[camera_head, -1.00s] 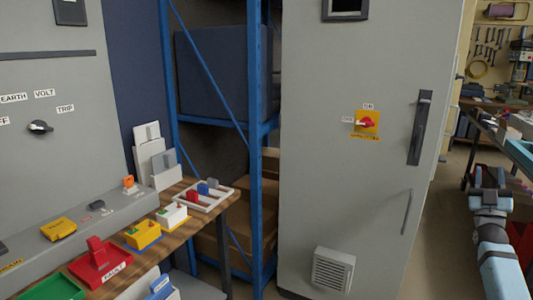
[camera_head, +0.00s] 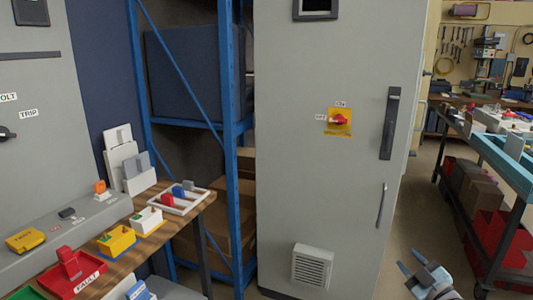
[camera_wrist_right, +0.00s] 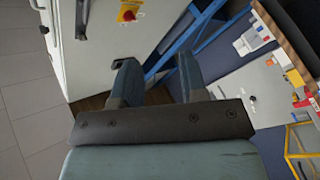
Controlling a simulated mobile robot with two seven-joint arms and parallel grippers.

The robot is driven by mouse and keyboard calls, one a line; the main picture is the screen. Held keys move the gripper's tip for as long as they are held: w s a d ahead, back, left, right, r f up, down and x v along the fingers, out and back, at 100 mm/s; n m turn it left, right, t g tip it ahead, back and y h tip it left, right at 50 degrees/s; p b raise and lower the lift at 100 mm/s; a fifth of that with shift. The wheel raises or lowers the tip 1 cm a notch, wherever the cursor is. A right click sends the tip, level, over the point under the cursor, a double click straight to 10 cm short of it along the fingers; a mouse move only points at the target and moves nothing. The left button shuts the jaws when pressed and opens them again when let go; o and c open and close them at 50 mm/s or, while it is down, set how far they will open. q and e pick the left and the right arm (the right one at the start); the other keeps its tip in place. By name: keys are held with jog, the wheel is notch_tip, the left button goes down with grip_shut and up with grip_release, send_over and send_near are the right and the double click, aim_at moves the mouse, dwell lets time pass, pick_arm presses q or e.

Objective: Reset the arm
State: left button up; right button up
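My right gripper (camera_head: 418,270) shows at the bottom right of the head view, low in front of the grey cabinet (camera_head: 330,190). In the right wrist view its two blue-grey fingers (camera_wrist_right: 157,66) stand apart with a clear gap and nothing between them. The rest of the right arm is mostly cut off by the lower edge of the head view. My left gripper and arm are not in view.
The cabinet has a red switch (camera_head: 339,120) on a yellow plate and a black handle (camera_head: 390,123). A wooden bench (camera_head: 130,258) with colored socket boxes stands left. A blue rack (camera_head: 231,150) stands between. A teal-edged table (camera_head: 500,158) is at right; floor between is free.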

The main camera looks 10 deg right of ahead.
jog(key=s+a+f+m+g+y, duration=0.1)
jog(key=s+a+f+g, duration=0.2)
jog(key=s+a+f, duration=0.45)
jog(key=s+a+f+g, duration=0.3)
jog(key=s+a+f, duration=0.15)
jog(key=s, duration=0.55)
jog(key=s+a+f+m+g+y, duration=0.1)
jog(key=s+a+f+g, duration=0.2)
jog(key=s+a+f, duration=0.35)
jog(key=s+a+r+m+t, duration=0.15)
jog(key=a+r+m, duration=0.3)
jog(key=a, duration=0.55)
pick_arm(q)
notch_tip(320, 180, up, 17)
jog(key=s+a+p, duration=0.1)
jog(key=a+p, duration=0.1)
jog(key=p, duration=2.5)
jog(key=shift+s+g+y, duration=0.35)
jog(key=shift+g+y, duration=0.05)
pick_arm(e)
notch_tip(320, 180, up, 17)
jog(key=s+d+h, duration=0.1)
jog(key=shift+s+d+g, duration=0.25)
jog(key=shift+g, duration=0.1)
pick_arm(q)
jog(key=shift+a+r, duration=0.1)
